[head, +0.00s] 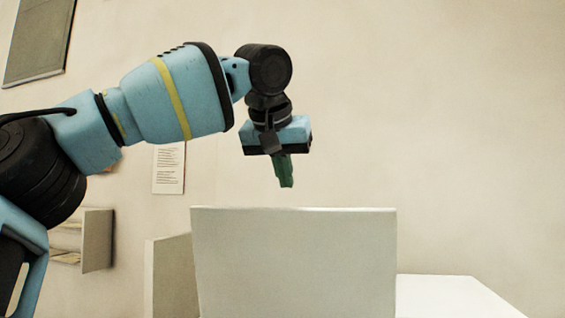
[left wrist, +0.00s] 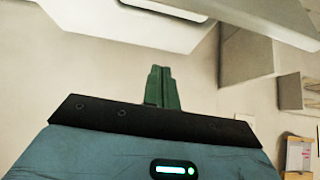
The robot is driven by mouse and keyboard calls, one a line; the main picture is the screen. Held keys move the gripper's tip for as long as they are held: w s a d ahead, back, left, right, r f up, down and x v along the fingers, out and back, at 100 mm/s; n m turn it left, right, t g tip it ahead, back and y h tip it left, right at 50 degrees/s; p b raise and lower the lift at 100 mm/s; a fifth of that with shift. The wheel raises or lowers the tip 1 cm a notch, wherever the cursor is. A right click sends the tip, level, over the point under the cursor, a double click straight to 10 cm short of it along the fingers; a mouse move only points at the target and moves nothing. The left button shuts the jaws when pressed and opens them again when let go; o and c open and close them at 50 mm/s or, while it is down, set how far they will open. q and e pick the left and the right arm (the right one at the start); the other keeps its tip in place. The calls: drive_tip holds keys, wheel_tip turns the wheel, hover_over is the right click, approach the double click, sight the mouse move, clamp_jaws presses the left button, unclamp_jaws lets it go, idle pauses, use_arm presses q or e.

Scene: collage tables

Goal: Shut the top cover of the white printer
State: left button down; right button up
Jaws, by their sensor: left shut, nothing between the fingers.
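A pale upright panel (head: 295,265) fills the lower middle of the head view. It looks like the raised top cover of the white printer, and the rest of the printer cannot be made out behind it. My left gripper (head: 287,186) points down just above the panel's top edge, with a small gap in the picture. Its green fingers are together and empty. In the left wrist view the shut fingers (left wrist: 161,70) point toward a pale slanted panel (left wrist: 270,14) at the top, probably the cover, apart from it. My right gripper is in neither view.
A white surface (head: 455,297), probably a table top, shows at the lower right. A grey box-like piece (head: 172,277) stands left of the panel. A wall shelf (head: 97,240) and a paper sheet (head: 168,168) are farther left. The air right of my gripper is clear.

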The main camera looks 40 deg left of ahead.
use_arm(q)
drive_tip(key=f, duration=0.1)
drive_tip(key=f+p, duration=0.1)
drive_tip(key=f, duration=0.3)
drive_tip(key=shift+s+d, duration=0.1)
drive_tip(key=shift+s, duration=0.15)
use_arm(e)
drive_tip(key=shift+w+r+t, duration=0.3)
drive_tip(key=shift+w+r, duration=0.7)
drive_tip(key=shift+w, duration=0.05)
use_arm(q)
drive_tip(key=shift+f, duration=0.15)
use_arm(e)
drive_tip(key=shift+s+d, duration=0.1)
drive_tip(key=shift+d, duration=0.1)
